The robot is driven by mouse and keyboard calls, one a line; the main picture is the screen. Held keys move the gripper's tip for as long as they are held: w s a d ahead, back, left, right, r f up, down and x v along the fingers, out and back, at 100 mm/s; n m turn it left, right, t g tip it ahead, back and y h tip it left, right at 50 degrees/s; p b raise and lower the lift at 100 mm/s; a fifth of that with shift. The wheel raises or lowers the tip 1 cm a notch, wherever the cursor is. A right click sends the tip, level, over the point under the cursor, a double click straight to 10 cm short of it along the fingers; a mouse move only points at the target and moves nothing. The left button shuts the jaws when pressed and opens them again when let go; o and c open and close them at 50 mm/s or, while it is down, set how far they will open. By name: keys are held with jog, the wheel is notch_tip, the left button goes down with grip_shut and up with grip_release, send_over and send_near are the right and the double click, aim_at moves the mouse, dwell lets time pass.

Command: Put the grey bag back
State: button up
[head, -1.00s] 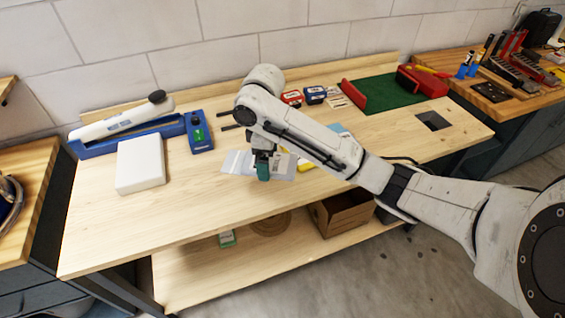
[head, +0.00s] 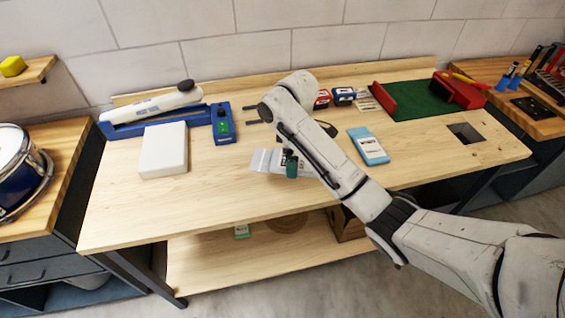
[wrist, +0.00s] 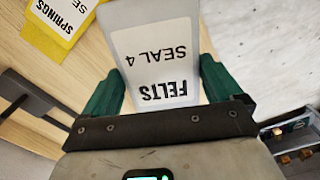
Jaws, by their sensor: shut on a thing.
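The grey bag (wrist: 155,50) has a white label reading FELTS, SEAL 4. In the wrist view it sits between the two green fingers of my gripper (wrist: 160,88), which is shut on it. In the head view the grey bag (head: 265,160) shows as a pale sheet over the front middle of the bench (head: 220,195), with my gripper (head: 291,166) at its right end. My arm hides part of it there. I cannot tell how high the bag is above the bench top.
A yellow bag (wrist: 60,22) marked SPRINGS lies near my gripper. A blue bag (head: 368,146) lies right of my arm. A white block (head: 163,150), a blue sealer (head: 155,112) and a green mat (head: 405,98) are on the bench. The front left is clear.

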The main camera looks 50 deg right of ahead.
aim_at(282, 156)
jog(key=w+f+b, duration=0.1)
jog(key=w+f, duration=0.1)
jog(key=w+d+f+b, duration=0.1)
jog(key=w+f+b, duration=0.1)
jog(key=w+d+f+b, duration=0.1)
jog(key=w, duration=0.1)
jog(key=shift+d+f+b, duration=0.2)
jog(key=shift+f+b, duration=0.15)
jog(key=shift+f, duration=0.05)
jog(key=shift+w+d+f, duration=0.2)
jog(key=shift+w+f, duration=0.2)
jog(key=shift+f, duration=1.7)
jog(key=shift+f, duration=0.15)
jog(key=o, duration=0.7)
jog(key=shift+o, duration=0.6)
notch_tip(282, 156, up, 12)
jog(key=shift+p, duration=0.45)
